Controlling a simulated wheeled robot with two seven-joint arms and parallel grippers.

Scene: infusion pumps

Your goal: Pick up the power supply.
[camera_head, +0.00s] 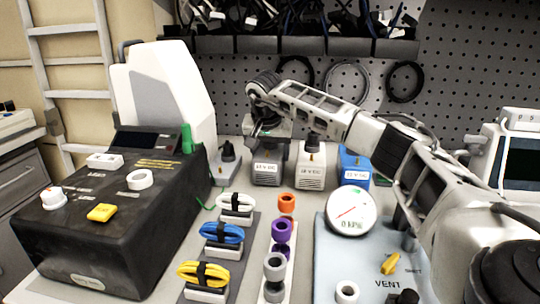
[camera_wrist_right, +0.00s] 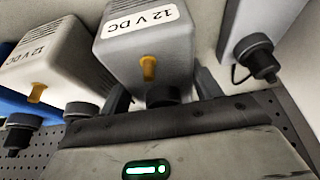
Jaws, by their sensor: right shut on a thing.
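In the right wrist view the grey supply (camera_wrist_right: 150,50), labelled 12 V DC, sits between the two fingers. The white supply (camera_wrist_right: 52,65) and the blue one (camera_wrist_right: 30,107) show at the left there. I cannot tell whether the grey supply touches the bench. My left gripper is out of view.
A small unit with a black plug (camera_head: 228,160) stands just left of the grey supply. A black console (camera_head: 110,225) fills the left. Cable bundles (camera_head: 222,236), coloured rings (camera_head: 281,231) and a gauge panel (camera_head: 352,211) lie in front. A pegboard (camera_head: 445,75) rises behind.

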